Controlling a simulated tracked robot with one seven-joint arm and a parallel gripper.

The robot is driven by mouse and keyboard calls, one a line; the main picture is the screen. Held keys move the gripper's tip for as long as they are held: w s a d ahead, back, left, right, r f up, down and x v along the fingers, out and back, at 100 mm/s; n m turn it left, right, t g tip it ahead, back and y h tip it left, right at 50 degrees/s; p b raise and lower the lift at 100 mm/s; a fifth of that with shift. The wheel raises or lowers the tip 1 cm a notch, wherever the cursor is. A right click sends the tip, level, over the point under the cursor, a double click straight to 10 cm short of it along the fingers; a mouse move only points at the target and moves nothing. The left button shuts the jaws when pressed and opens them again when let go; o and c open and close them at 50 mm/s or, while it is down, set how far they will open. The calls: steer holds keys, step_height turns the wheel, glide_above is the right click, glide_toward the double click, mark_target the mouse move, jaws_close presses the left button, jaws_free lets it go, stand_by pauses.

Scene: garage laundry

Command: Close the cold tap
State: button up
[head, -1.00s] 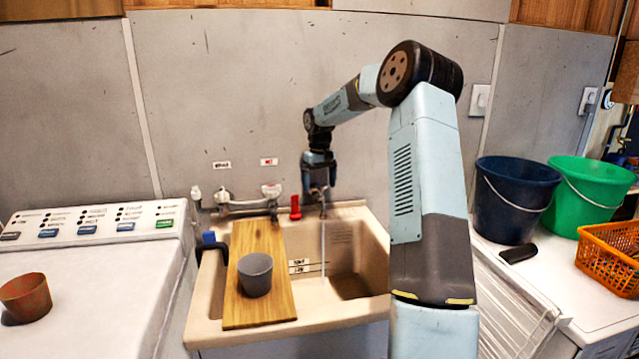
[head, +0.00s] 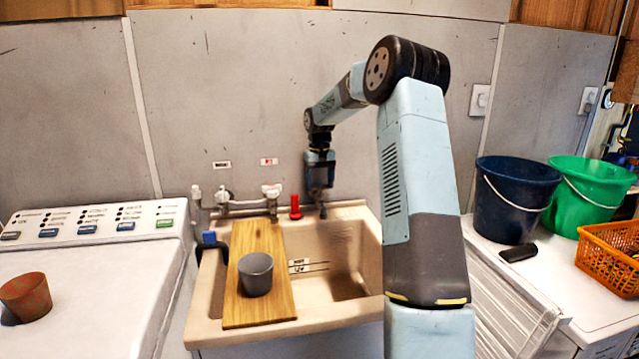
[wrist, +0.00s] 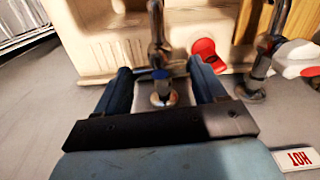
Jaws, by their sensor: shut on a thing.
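The cold tap (wrist: 157,47) sits between my fingers in the wrist view, with a dark metal spout, a blue mark and a round metal base. In the head view only its dark spout end (head: 323,211) shows below my gripper, over the back rim of the sink (head: 335,240). My gripper (head: 320,184) points down there and is shut on the tap; it also shows in the wrist view (wrist: 163,76). The tap's handle is mostly hidden by my fingers. No water stream shows below the spout.
A red upright object (head: 295,207) stands close left of my gripper, beside another tap assembly with pale knobs (head: 271,190). A wooden board (head: 258,310) with a grey cup (head: 256,274) lies across the sink's left side. Buckets (head: 513,200) stand at right.

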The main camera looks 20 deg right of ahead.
mark_target(319, 185)
steer(key=shift+m, duration=0.6)
steer(key=o, duration=1)
steer(key=shift+o, duration=0.2)
steer(key=shift+r, duration=0.15)
step_height(319, 185, up, 13)
steer(key=shift+r, duration=0.2)
